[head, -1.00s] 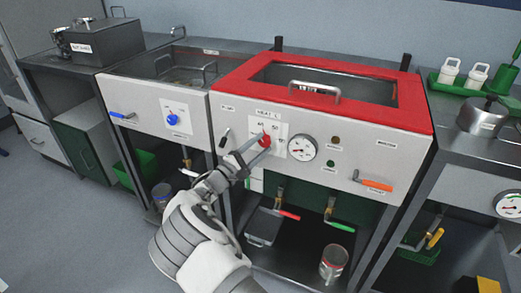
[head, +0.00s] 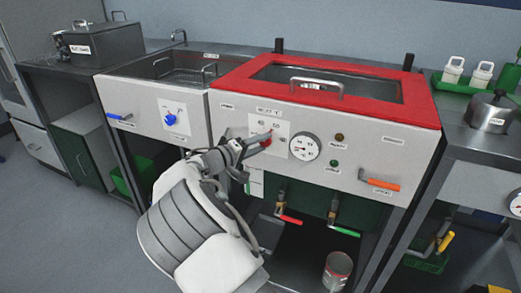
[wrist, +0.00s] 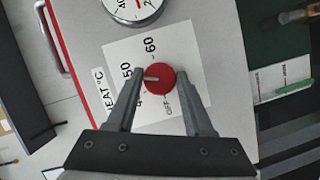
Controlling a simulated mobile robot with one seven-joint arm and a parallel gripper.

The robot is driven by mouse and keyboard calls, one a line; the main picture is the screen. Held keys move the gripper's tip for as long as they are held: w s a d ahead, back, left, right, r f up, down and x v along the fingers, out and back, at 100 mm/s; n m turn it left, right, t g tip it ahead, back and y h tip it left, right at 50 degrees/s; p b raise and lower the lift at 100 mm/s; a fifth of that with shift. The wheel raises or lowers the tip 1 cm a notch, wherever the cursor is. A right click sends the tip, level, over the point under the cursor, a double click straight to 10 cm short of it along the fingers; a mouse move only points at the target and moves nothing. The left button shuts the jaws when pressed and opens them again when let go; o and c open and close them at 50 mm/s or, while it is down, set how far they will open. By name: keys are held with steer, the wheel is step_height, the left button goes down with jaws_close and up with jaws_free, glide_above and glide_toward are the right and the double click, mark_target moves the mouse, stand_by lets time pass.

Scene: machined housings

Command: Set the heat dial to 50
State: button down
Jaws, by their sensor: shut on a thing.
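The heat dial is a red round knob (head: 267,142) on a white scale plate (head: 279,126), on the front panel of the red-rimmed unit. In the wrist view the red knob (wrist: 161,79) sits between the two fingers of my gripper (wrist: 161,50), and my gripper is shut on it. The knob's pale pointer line points left in that view, close to the 50 label (wrist: 127,77). The 60 label (wrist: 151,47) is clear, while the lower label on the left is partly hidden by a finger. In the head view my gripper (head: 256,141) partly covers the knob.
A round gauge (head: 305,147) is just right of the dial plate. An orange-handled lever (head: 380,184) is farther right. Red (head: 288,220) and green (head: 344,231) valve handles are below. A blue knob (head: 171,119) is on the left unit.

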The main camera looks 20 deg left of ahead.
steer(key=shift+m+y+b, duration=0.3)
steer(key=shift+m+b, duration=0.2)
steer(key=shift+m, duration=0.1)
steer(key=shift+c, duration=1.4)
jaws_free()
steer(key=p+v, duration=0.4)
steer(key=v, duration=1.3)
steer(key=shift+s+r, duration=0.2)
steer(key=shift+r, duration=0.15)
steer(key=shift+w, duration=0.1)
